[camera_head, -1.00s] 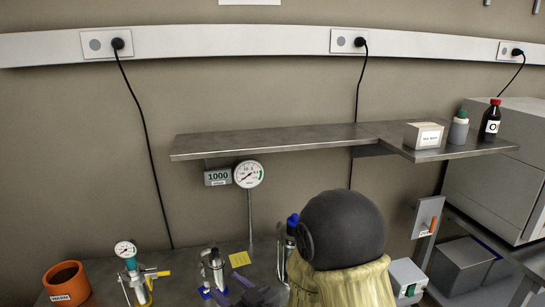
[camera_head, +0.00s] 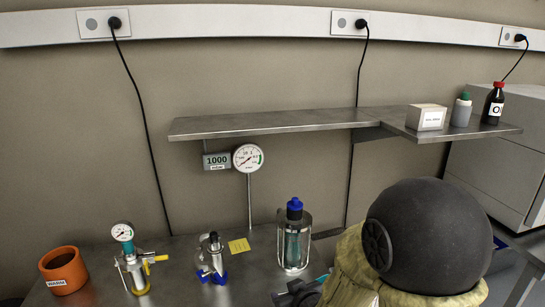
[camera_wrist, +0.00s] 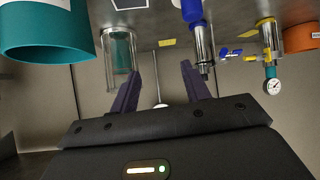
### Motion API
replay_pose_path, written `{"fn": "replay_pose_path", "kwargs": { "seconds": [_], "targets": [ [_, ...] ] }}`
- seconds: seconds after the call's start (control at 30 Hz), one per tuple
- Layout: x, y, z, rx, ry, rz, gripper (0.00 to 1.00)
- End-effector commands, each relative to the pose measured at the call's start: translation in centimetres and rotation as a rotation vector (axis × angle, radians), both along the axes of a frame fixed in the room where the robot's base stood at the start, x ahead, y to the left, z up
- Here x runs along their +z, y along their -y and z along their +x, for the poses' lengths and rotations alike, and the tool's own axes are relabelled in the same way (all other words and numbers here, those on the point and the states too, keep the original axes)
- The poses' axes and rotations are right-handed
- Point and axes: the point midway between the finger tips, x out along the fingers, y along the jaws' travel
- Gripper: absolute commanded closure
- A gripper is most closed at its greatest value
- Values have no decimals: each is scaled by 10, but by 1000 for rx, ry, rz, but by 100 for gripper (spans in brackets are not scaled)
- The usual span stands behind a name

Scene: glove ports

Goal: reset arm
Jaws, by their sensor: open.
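My gripper shows in the wrist view (camera_wrist: 162,82) with its two dark purple fingers spread apart and nothing between them. In the head view only its dark end (camera_head: 298,294) shows at the bottom edge, beside my arm's black rounded link and beige sleeve; its fingers cannot be made out there. A clear glass vessel with a blue cap (camera_head: 294,240) stands upright on the bench behind it, apart from it. The vessel also shows in the wrist view (camera_wrist: 119,52).
A metal fitting with blue handles (camera_head: 211,258), a gauge valve (camera_head: 132,262) and an orange pot (camera_head: 64,271) stand left on the bench. A wall shelf (camera_head: 270,124) carries a box (camera_head: 426,117) and bottles. A teal-rimmed cylinder (camera_wrist: 45,45) is close in the wrist view.

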Motion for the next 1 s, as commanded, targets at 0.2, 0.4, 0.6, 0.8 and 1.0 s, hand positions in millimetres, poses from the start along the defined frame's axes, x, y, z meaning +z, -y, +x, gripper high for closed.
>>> {"fn": "replay_pose_path", "kwargs": {
  "seconds": [0.2,0.4,0.6,0.8,1.0],
  "targets": [
    [-33,57,-31,-175,-234,-78,53],
    [-48,89,-70,-296,-434,-103,53],
    [-55,104,-99,-363,-566,-104,53],
    [-59,112,-123,-410,-666,-96,53],
    [-44,114,-135,-429,-716,-92,53]
  ]
}}
